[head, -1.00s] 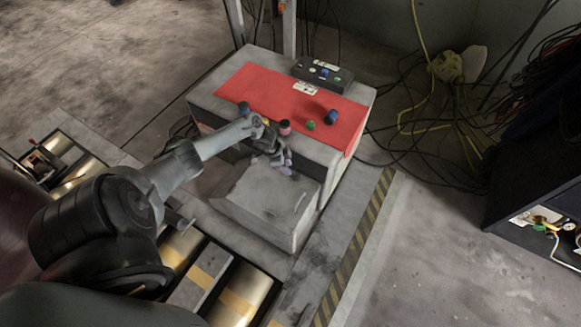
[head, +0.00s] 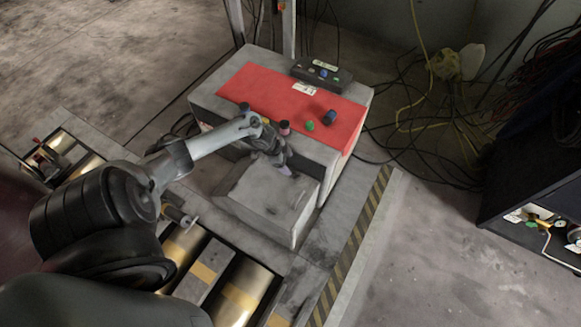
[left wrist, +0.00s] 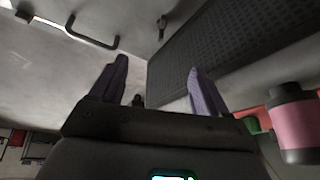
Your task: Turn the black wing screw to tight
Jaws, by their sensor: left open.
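My left gripper (head: 285,170) is over the low grey box in front of the red-topped cabinet. In the left wrist view its two purple fingers (left wrist: 160,80) are apart, with nothing clamped between them. A small black knob-like part (left wrist: 138,100) shows low between the fingers, partly hidden by the gripper body; it may be the black wing screw, but I cannot tell its wing angle. A small dark fitting (left wrist: 162,26) shows farther ahead on the grey surface. In the head view the screw cannot be made out. My right gripper is not in view.
The low grey box (head: 262,208) stands against the cabinet. A pink-and-black cylinder (left wrist: 297,125) is close on the right. A black handle (left wrist: 90,33) is ahead left.

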